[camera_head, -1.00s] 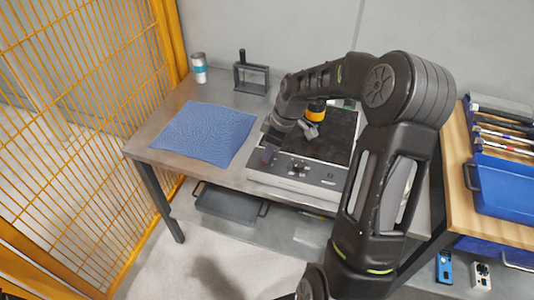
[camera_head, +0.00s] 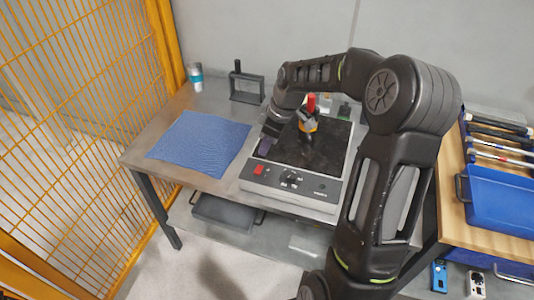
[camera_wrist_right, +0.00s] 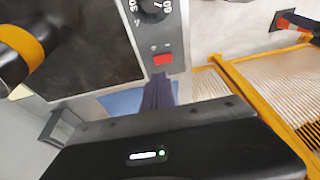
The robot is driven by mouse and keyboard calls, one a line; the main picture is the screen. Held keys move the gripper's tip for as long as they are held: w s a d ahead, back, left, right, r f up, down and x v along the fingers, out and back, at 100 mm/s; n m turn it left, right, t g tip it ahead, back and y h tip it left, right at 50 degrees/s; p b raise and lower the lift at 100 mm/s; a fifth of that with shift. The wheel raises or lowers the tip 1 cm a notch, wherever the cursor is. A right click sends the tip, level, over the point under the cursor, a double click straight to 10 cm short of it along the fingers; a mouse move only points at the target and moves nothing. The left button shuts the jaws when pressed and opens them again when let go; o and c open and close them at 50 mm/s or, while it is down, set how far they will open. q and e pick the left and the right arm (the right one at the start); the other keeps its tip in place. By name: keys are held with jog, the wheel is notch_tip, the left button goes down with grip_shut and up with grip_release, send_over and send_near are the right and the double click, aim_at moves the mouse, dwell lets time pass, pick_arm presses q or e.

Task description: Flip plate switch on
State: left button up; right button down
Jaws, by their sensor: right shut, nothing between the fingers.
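The plate (camera_head: 286,153) is a boxy device with a black top and a pale front panel, standing on the metal table. Its red switch (camera_head: 258,170) is at the left end of the panel, beside a dark knob (camera_head: 290,177). In the right wrist view the red switch (camera_wrist_right: 162,59) is just beyond the fingertips, with the dial (camera_wrist_right: 155,8) above it. My right gripper (camera_head: 265,146) is shut and empty, just behind the switch at the plate's left edge. Its purple fingers (camera_wrist_right: 160,92) appear apart from the switch. I cannot tell the switch's position. My left gripper is out of view.
A yellow-banded object with a red top (camera_head: 311,103) is on the plate. A blue mat (camera_head: 200,140) lies left, with a cup (camera_head: 196,77) and a dark metal frame (camera_head: 247,86) behind. An orange mesh fence (camera_head: 75,120) bounds the left; a blue tray (camera_head: 500,200) is right.

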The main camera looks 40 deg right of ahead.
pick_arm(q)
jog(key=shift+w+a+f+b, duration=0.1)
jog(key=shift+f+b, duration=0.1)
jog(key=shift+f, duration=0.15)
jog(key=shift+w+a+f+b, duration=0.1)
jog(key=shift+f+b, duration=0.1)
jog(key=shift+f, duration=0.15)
pick_arm(e)
jog(key=v, duration=0.7)
jog(key=shift+a+r, duration=0.15)
jog(key=shift+r, duration=0.3)
jog(key=shift+s, duration=0.1)
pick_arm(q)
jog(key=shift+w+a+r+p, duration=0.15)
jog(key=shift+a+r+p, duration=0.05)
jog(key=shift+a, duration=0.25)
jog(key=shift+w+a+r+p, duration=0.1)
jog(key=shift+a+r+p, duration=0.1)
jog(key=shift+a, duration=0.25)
pick_arm(e)
jog(key=w+a+g, duration=0.1)
jog(key=w+a+g+h, duration=0.1)
jog(key=g, duration=0.1)
jog(key=shift+w+a+r, duration=0.15)
jog(key=shift+w, duration=0.2)
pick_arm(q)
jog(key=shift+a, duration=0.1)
pick_arm(e)
jog(key=shift+a, duration=0.1)
